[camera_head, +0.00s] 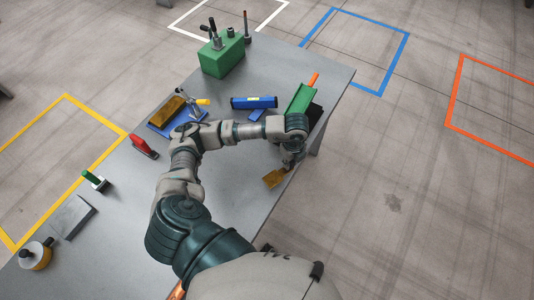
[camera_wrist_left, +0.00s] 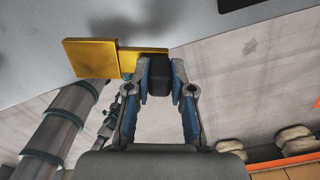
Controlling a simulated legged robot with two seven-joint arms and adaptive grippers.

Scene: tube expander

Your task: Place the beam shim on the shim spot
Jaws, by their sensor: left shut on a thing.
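The gold plate (camera_head: 273,178), which looks like the beam shim, is at the table's right edge. It also shows in the left wrist view (camera_wrist_left: 90,58) as a wide plate with a narrower strip running right behind the fingers. My left gripper (camera_head: 290,162) points down beside it. In the left wrist view my left gripper (camera_wrist_left: 158,78) is shut with a black block between its fingers, in front of the gold strip. Whether the plate touches the table cannot be told. I cannot make out the shim spot for certain. My right gripper is out of view.
The grey table (camera_head: 235,185) holds a green block with tools (camera_head: 222,55), a blue fixture with a gold block (camera_head: 167,110), a blue bar (camera_head: 254,102), a green piece (camera_head: 300,98) and a red-handled tool (camera_head: 144,147). The table is clear left of the gold plate.

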